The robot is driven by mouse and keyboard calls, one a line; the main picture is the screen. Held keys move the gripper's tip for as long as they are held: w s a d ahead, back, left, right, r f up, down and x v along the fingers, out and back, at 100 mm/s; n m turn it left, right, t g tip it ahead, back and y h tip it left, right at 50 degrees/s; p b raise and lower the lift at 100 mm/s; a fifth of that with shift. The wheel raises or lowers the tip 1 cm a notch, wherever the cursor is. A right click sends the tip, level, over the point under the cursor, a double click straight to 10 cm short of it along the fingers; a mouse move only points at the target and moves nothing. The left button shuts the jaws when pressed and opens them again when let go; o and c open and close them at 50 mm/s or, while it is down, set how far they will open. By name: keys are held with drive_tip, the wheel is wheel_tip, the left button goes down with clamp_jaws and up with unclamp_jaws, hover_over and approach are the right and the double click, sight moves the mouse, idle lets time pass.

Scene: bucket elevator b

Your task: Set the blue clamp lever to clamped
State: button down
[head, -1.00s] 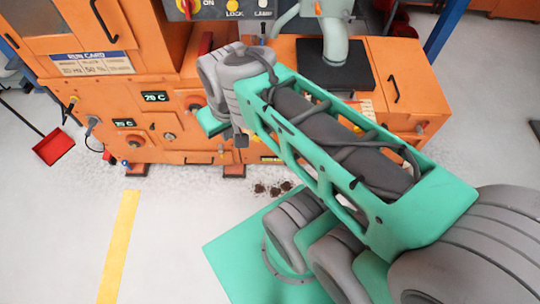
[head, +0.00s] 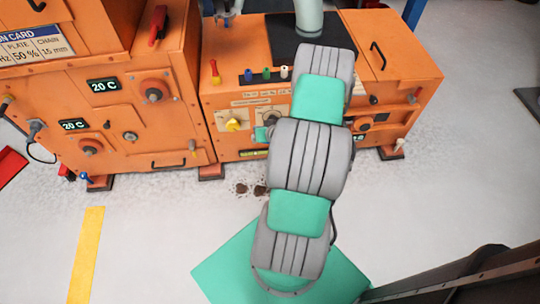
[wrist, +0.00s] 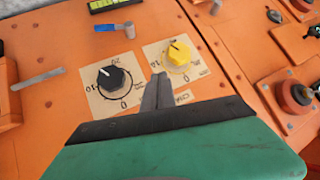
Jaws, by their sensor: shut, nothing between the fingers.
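In the wrist view, a short lever (wrist: 113,28) with a grey bar and a blue end lies on the orange panel, beyond the black dial. In the head view, a small blue knob (head: 85,177) is low on the left cabinet. I cannot tell from markings which is the clamp lever. My gripper (wrist: 160,78) is shut and empty, its fingers in front of the panel between the black and yellow dials. In the head view my arm largely hides it.
A black dial (wrist: 112,78) and a yellow dial (wrist: 178,53) flank the fingers. A grey bar (wrist: 37,79) juts out left. In the head view, blue, green and white knobs (head: 266,74) stand on top of the cabinet.

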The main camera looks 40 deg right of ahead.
drive_tip(key=s+d+f+m+h+b, duration=0.1)
drive_tip(key=s+d+f+m+h, duration=0.2)
drive_tip(key=f, duration=0.7)
drive_tip(key=s+d, duration=0.2)
drive_tip(key=s, duration=0.1)
drive_tip(key=shift+s+d+m+h+b, duration=0.2)
drive_tip(key=shift+s+m+h+b, duration=0.05)
drive_tip(key=shift+m+h+b, duration=0.05)
drive_tip(key=shift+w, duration=0.1)
drive_tip(key=a+f+b+x, duration=0.1)
drive_tip(key=b+x, duration=0.3)
drive_tip(key=x, duration=0.8)
drive_tip(key=shift+a+f, duration=0.25)
drive_tip(key=shift+f, duration=0.5)
drive_tip(key=shift+f+b, duration=0.1)
drive_tip(key=shift+b, duration=0.25)
